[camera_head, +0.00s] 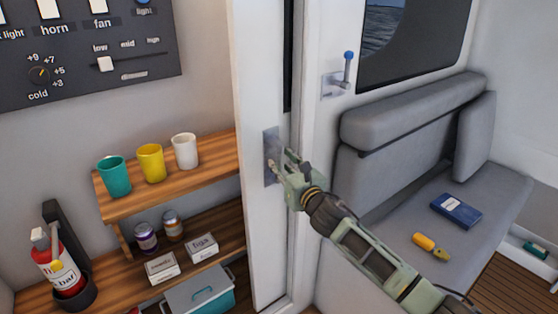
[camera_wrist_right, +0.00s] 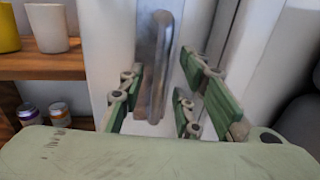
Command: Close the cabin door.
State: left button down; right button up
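The cabin door is a white panel (camera_head: 264,225) standing near the middle of the head view, seen at a steep angle. Its metal handle (camera_head: 270,152) sits on a grey plate. My right gripper (camera_head: 281,165) is at the handle. The fingers are apart, with a clear gap on the right side. I cannot tell whether the left finger touches the bar. My left gripper is not in view.
Wooden shelves (camera_head: 222,158) with cups, jars and boxes stand left of the door. A fire extinguisher (camera_head: 55,262) is at the far left. A grey bench (camera_head: 385,205) holds a blue book (camera_head: 456,210) and a yellow item (camera_head: 430,246). A blue-knobbed lever (camera_head: 348,68) is on the wall.

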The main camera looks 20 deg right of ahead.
jog(key=shift+w+a, duration=0.2)
jog(key=shift+w, duration=0.9)
jog(key=shift+c, duration=0.2)
grip_shut()
